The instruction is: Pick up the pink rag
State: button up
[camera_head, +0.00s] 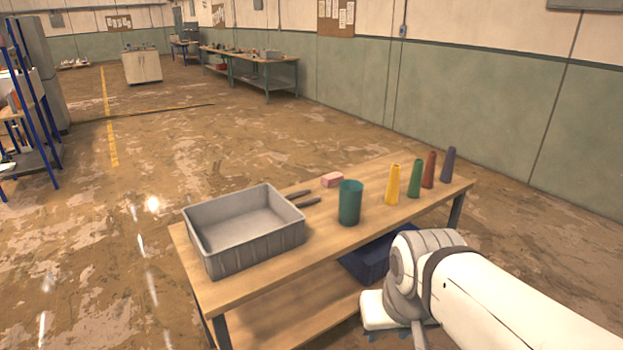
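A small pink block-shaped thing (332,180), which looks like the folded pink rag, lies on the wooden table (270,284) near its far edge. It sits behind the teal cup and to the right of a dark two-handled tool. My arm comes in from the lower right, in front of the table. Its end is low and at the near side, well apart from the pink rag. My gripper's fingers cannot be made out clearly, so whether it is open or shut does not show.
A grey bin (245,232) stands at the table's left end. A teal cup (349,203) and the dark tool (303,199) flank the rag.

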aim_at(332, 179)
jog(key=u, duration=0.1)
jog(key=k, duration=0.4)
jog(key=z, duration=0.2)
jog(key=i, duration=0.5)
jog(key=z, duration=1.55)
jog(key=i, duration=3.4)
jog(key=u, duration=0.15)
